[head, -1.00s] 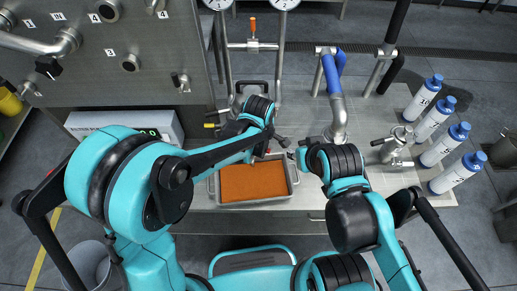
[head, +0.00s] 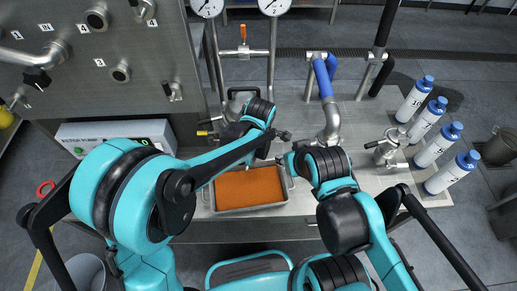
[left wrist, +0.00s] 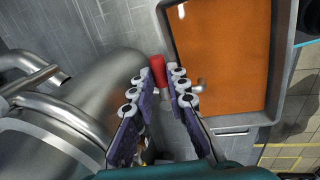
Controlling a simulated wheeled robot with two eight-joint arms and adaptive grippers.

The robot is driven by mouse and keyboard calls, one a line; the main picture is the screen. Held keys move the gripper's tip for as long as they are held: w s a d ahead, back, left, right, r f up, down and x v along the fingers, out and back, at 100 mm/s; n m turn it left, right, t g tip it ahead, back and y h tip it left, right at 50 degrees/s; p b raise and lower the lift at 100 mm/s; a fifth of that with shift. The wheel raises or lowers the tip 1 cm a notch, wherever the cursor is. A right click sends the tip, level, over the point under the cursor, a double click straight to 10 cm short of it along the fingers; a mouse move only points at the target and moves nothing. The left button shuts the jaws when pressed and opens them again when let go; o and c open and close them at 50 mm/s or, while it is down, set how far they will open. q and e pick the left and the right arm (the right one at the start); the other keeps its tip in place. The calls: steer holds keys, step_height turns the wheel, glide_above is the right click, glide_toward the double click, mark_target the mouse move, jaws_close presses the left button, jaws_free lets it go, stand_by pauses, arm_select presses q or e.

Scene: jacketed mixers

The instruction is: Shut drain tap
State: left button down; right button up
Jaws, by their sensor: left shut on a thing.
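The drain tap's red handle (left wrist: 157,68) shows in the left wrist view, between the fingertips of my left gripper (left wrist: 156,88). The purple fingers lie on both sides of it and are shut on it. A short metal spout (left wrist: 199,86) shows beside the right finger, over the edge of the tray. In the head view my left wrist (head: 257,112) hides the handle and most of the gripper. My right gripper (head: 284,159) points toward the tray's right side; its fingers are too small and hidden to tell their state.
A metal tray (head: 250,208) of orange-brown contents sits on the steel bench. A rounded steel vessel (left wrist: 100,90) stands close left of the fingers.

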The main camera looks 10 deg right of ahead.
arm_select(q)
steer(key=c, duration=1.5)
jaws_free()
steer(key=shift+r, duration=0.1)
steer(key=r, duration=0.4)
steer(key=s+r, duration=0.1)
steer(key=r, duration=0.2)
steer(key=s+r, duration=0.1)
steer(key=r, duration=0.3)
steer(key=shift+s+a+r, duration=0.1)
steer(key=shift+a+r, duration=0.15)
steer(key=shift+r, duration=0.05)
steer(key=shift+a, duration=0.1)
steer(key=s+a+r+m+t+b, duration=0.1)
steer(key=s+a+r+m+t, duration=0.15)
steer(key=a+m, duration=0.95)
steer(key=s+a+f+m, duration=0.1)
steer(key=s+a, duration=0.1)
steer(key=a, duration=0.3)
steer(key=s+a+f+m+t+b, duration=0.1)
steer(key=s+a, duration=0.2)
steer(key=a, duration=0.3)
steer(key=s+a+f+m+t, duration=0.1)
steer(key=s+a+m, duration=0.1)
steer(key=a, duration=0.4)
steer(key=shift+s+a+f+t, duration=0.1)
steer(key=shift+s+f+t, duration=0.15)
steer(key=shift+s+f, duration=0.15)
